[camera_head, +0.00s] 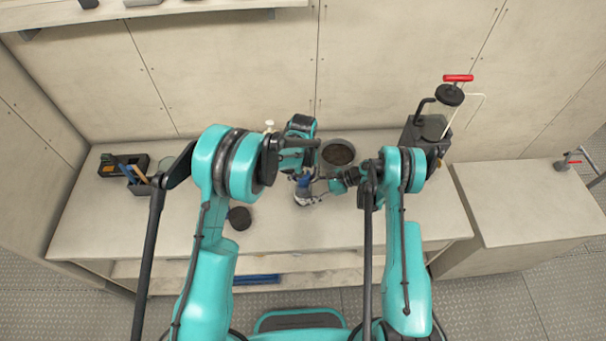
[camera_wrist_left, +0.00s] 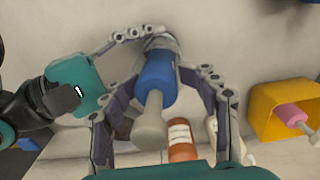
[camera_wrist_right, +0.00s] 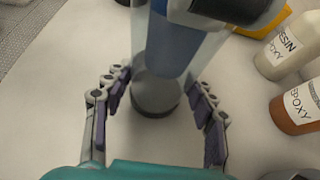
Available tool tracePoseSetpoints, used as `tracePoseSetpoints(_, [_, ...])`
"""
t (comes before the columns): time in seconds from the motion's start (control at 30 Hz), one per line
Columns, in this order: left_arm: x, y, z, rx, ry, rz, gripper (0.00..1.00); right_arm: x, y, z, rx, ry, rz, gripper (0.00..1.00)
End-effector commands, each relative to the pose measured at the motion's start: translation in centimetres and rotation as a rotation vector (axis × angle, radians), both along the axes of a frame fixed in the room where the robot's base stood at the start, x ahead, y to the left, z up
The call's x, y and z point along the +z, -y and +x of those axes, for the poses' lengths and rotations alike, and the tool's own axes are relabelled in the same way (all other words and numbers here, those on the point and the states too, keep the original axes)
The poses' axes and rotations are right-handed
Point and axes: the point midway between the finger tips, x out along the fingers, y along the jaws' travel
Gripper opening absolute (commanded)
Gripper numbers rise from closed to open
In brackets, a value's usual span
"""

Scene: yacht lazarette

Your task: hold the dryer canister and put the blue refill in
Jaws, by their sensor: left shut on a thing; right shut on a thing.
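The clear dryer canister (camera_wrist_right: 145,40) stands upright on the bench, with a dark grey base (camera_wrist_right: 155,95). My right gripper (camera_wrist_right: 160,88) is shut on it low down, with one finger on each side. The blue refill (camera_wrist_right: 178,50) shows through its wall in the right wrist view. In the left wrist view the blue refill (camera_wrist_left: 156,72) has a pale stem toward the camera, and my left gripper (camera_wrist_left: 158,78) is shut on it from above. How deep the refill sits is hard to tell. In the head view the refill (camera_head: 304,181) is partly hidden by my grippers.
A round black disc (camera_head: 240,217) lies on the bench. A grey pot (camera_head: 338,152) stands behind the canister. Resin (camera_wrist_right: 285,45) and epoxy (camera_wrist_right: 300,105) bottles stand close by. A yellow bin (camera_wrist_left: 265,105) is to the side. A dark tool tray (camera_head: 120,164) is at far left.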

Motion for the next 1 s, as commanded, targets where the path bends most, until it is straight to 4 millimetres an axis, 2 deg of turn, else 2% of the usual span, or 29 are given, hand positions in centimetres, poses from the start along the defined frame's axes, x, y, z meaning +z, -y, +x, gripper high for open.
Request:
tracePoseSetpoints(0.03, [-1.4, -0.1, -0.2, -0.001, -0.006, 0.003, 0.11, -0.4, -0.2, -0.5, 0.013, -0.006, 0.003, 0.33])
tracePoseSetpoints(0.07, [-1.6, -0.1, -0.2, -0.001, -0.006, 0.003, 0.06, -0.4, -0.2, -0.5, 0.013, -0.006, 0.003, 0.33])
tracePoseSetpoints(0.1, [-1.5, -0.1, -0.3, -0.001, -0.006, 0.003, 0.71, -0.5, -0.2, -0.5, 0.012, -0.005, 0.002, 0.33])
tracePoseSetpoints(0.17, [-1.5, -0.1, -0.2, -0.001, -0.005, 0.003, 0.87, -0.5, -0.2, -0.4, 0.011, -0.005, 0.0, 0.33])
tracePoseSetpoints(0.2, [-1.4, -0.1, -0.2, -0.001, -0.004, 0.003, 0.92, -0.5, -0.1, -0.4, 0.01, -0.004, -0.001, 0.33])
tracePoseSetpoints(0.5, [-1.1, -0.1, -0.2, -0.001, -0.003, 0.002, 0.92, -0.5, -0.1, -0.3, 0.007, -0.003, -0.003, 0.33])
tracePoseSetpoints(0.63, [-0.2, -0.1, -0.2, -0.001, -0.002, 0.002, 0.92, -0.4, -0.1, -0.3, 0.007, -0.003, -0.003, 0.33])
tracePoseSetpoints(0.77, [2.1, -0.1, -0.3, -0.001, -0.002, 0.002, 0.92, -0.4, 0.0, -0.2, 0.007, -0.003, -0.003, 0.33])
tracePoseSetpoints(1.0, [7.3, -0.1, -0.4, -0.001, -0.002, 0.002, 0.92, -0.4, -0.1, -0.2, 0.006, -0.002, -0.002, 0.33])
